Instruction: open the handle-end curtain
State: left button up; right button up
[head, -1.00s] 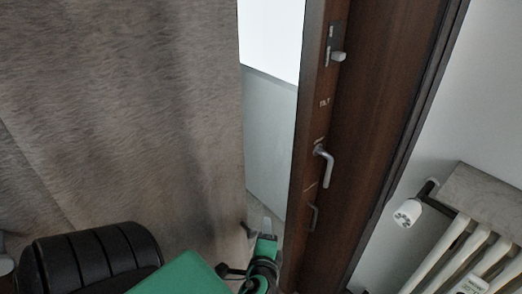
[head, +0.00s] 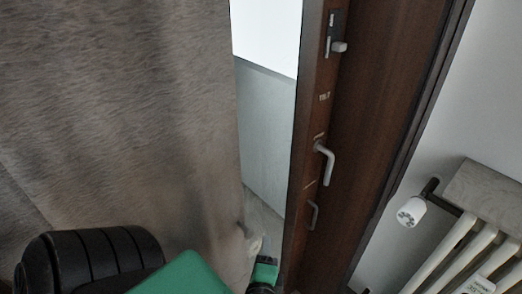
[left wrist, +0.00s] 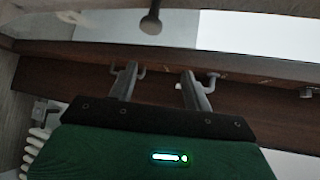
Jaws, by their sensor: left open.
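The grey-brown curtain (head: 120,120) hangs across the left of the head view. Its right edge runs down beside a bright gap and the brown door frame with a metal handle (head: 326,162). My left gripper (head: 258,248) is low in the head view, at the bottom of the curtain's edge; its fingertips are mostly hidden there. In the left wrist view, my left gripper (left wrist: 158,75) has its two fingers apart, with nothing clearly between them. Whether it touches the curtain cannot be told. My right gripper is not in view.
A second, smaller handle (head: 313,215) and a latch (head: 336,46) are on the same brown frame. A white radiator (head: 455,245) with a white valve (head: 411,211) stands at the right under a stone ledge (head: 490,190). A pale panel (head: 262,135) shows through the gap.

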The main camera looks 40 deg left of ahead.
aim_at(113, 113)
jog(key=l+u, duration=0.15)
jog(key=l, duration=0.15)
jog(key=k+l+u, duration=0.1)
jog(key=u, duration=0.4)
jog(key=k+l+u, duration=0.2)
jog(key=u, duration=0.3)
